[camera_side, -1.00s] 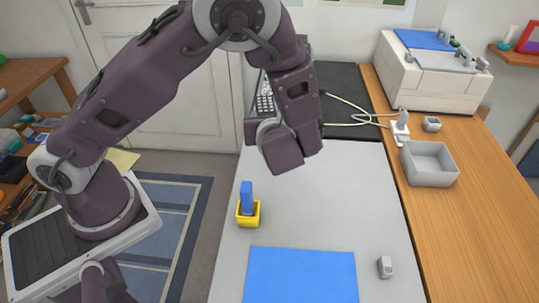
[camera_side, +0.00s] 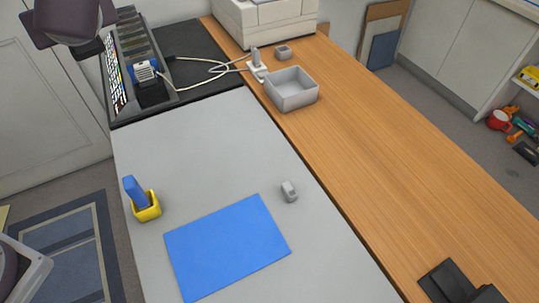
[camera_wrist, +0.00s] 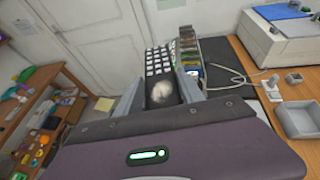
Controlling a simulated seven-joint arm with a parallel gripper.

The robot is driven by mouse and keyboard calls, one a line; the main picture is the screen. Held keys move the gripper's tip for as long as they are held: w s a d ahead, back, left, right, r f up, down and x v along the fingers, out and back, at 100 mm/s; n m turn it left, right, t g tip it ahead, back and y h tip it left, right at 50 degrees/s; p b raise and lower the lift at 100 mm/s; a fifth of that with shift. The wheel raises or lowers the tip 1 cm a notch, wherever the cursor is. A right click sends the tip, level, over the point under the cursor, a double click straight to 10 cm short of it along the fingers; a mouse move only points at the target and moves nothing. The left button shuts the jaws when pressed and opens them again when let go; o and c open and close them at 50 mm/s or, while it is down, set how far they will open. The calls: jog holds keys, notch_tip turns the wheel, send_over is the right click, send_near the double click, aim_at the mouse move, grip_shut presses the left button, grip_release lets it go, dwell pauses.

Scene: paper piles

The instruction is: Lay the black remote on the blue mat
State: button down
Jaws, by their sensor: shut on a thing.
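My gripper (camera_wrist: 160,96) shows in the wrist view, its two grey fingers on either side of a dark thing with a pale, shiny patch. This looks like the black remote (camera_wrist: 162,103), seen from close up, with most of its shape hidden. In the side view only a dark part of my arm shows at the top left; the fingers and remote cannot be made out there. The blue mat (camera_side: 227,247) lies flat and bare on the grey table, front centre.
A yellow holder (camera_side: 147,207) with a blue block stands left of the mat. A small grey object (camera_side: 289,191) lies right of it. A keypad device (camera_side: 117,80) and trays stand at the back left. A grey bin (camera_side: 291,88) sits on the wooden counter.

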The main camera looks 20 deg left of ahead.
jog(key=s+d+f+n+g+h, duration=0.1)
jog(key=s+d+f+n+g, duration=0.65)
jog(key=s+d+g, duration=0.2)
jog(key=s+d+f+n+g, duration=0.6)
jog(key=s+d+n+g, duration=0.2)
jog(key=s, duration=0.2)
jog(key=s+d+r+n+g+h, duration=0.2)
jog(key=s+d+r+n+h, duration=0.1)
jog(key=d+n+h, duration=0.35)
jog(key=s+d+r+n+g+h, duration=0.2)
jog(key=s+d+r+n+h, duration=0.15)
jog(key=d+n+h, duration=0.35)
jog(key=d+r+n+t+h, duration=0.45)
jog(key=d+r+h, duration=0.2)
jog(key=d, duration=0.35)
jog(key=shift+n+g, duration=0.3)
jog(key=shift+n, duration=0.05)
jog(key=f, duration=4.1)
jog(key=shift+w+d+f, duration=0.1)
jog(key=shift+w, duration=0.25)
jog(key=c, duration=0.7)
grip_release()
